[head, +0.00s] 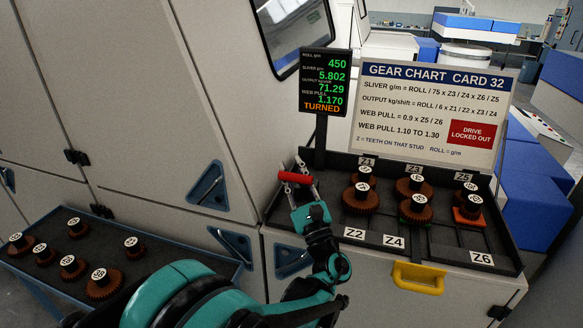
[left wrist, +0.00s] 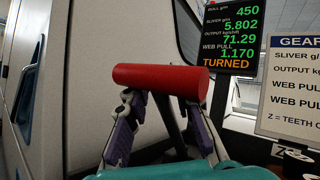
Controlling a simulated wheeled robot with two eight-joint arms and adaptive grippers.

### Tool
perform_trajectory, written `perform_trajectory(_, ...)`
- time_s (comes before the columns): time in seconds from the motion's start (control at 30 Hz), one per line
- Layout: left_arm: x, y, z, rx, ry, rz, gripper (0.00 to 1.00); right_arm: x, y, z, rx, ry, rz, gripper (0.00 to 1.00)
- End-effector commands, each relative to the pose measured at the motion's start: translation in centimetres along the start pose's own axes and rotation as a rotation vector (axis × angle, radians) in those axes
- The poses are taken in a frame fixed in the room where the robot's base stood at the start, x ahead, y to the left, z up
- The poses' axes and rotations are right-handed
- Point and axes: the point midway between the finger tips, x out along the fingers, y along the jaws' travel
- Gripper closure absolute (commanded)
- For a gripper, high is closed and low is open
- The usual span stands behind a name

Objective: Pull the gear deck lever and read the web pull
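The lever's red handle (head: 295,177) lies roughly crosswise at the left end of the gear deck (head: 393,253). My left gripper (head: 303,194) is at this handle. In the left wrist view the red handle (left wrist: 160,81) crosses in front of my spread fingertips (left wrist: 158,105); the fingers stand apart, with a dark stem between them. Whether the tips touch the handle is hidden. The display (head: 325,82) reads roll 450, sliver 5.802, output 71.29, web pull 1.170 and TURNED in orange. My right gripper is not in view.
Brown gears (head: 360,199) with numbered caps sit on the deck's studs. A chart card (head: 432,110) behind gives web pull 1.10 to 1.30. A tray (head: 160,257) of loose gears is at left. A yellow handle (head: 418,278) juts from the deck's front.

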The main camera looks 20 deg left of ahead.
Motion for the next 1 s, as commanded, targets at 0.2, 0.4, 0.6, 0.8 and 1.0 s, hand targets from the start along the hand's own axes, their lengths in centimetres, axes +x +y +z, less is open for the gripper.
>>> perform_trajectory(0.2, -4.6, -0.1, 0.0, -0.002, 0.002, -0.004, 0.76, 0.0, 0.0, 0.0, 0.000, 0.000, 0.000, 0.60)
perform_trajectory(0.4, -8.6, -0.1, 0.0, -0.002, 0.002, -0.003, 0.76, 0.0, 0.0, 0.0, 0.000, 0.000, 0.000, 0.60)
perform_trajectory(0.6, -10.7, 0.0, 0.0, 0.000, 0.001, -0.001, 0.76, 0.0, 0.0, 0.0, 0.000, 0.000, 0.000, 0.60)
perform_trajectory(0.8, -11.0, 0.1, 0.0, 0.001, 0.000, 0.000, 0.76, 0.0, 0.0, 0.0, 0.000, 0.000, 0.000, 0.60)
perform_trajectory(1.0, -11.0, 0.1, 0.0, 0.001, 0.000, 0.000, 0.76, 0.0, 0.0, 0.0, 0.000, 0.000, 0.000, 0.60)
